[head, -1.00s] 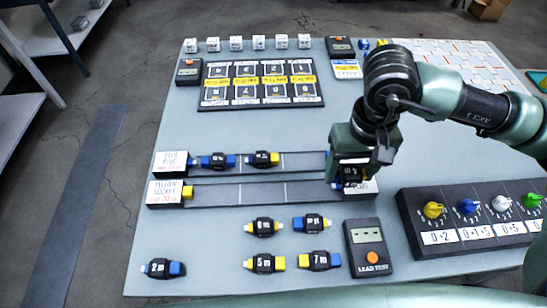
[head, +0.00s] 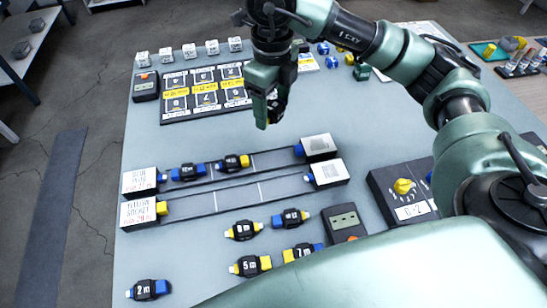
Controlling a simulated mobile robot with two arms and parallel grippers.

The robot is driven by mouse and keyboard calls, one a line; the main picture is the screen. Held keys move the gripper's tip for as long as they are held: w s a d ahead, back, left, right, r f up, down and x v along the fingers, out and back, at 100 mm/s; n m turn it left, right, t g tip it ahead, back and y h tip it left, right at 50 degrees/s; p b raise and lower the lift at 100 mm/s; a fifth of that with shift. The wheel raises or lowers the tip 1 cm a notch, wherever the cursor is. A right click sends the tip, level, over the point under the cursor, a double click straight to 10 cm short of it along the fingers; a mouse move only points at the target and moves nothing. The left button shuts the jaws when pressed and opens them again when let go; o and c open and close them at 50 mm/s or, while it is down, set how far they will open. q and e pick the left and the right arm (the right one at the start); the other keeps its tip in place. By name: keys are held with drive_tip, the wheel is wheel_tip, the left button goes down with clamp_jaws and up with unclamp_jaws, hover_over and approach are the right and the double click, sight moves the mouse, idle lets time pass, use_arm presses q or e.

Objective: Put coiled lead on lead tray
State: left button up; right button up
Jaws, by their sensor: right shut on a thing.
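My right gripper (head: 264,118) is raised over the middle of the table, beyond the rails, pointing down. It is shut on a small dark thing (head: 277,101), apparently a coiled lead, mostly hidden by the fingers. Two long grey rails, apparently the lead tray (head: 236,197), lie side by side with labelled white-topped blocks at their ends. Several loose leads lie in front, including the 2m (head: 148,290) and 5m (head: 250,266). My left gripper is not in view.
A black card rack (head: 205,92) and a row of white cubes (head: 189,51) stand at the back. A lead tester (head: 345,221) and a knob panel (head: 405,200) are at the right, partly behind my arm. The near rail's middle is empty.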

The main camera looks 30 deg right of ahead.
drive_tip(key=m, duration=0.3)
drive_tip(key=w+r+m, duration=0.1)
drive_tip(key=shift+d+m, duration=0.35)
drive_tip(key=shift+m, duration=0.05)
drive_tip(key=m, duration=0.3)
drive_tip(key=shift+w+d+r, duration=0.15)
drive_tip(key=shift+w+d, duration=0.05)
drive_tip(key=shift+w, duration=0.05)
hover_over(274, 159)
drive_tip(key=shift+m, duration=0.4)
wheel_tip(274, 159, down, 16)
drive_tip(key=shift+w+r+p, duration=0.1)
drive_tip(key=shift+r+p, duration=0.1)
drive_tip(key=shift+p, duration=0.15)
wheel_tip(274, 159, down, 4)
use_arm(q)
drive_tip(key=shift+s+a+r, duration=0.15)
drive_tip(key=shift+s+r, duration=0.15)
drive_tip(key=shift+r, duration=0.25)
use_arm(e)
drive_tip(key=shift+f, duration=0.1)
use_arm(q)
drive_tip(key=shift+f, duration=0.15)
use_arm(e)
drive_tip(key=shift+f, duration=0.15)
drive_tip(key=o, duration=1.4)
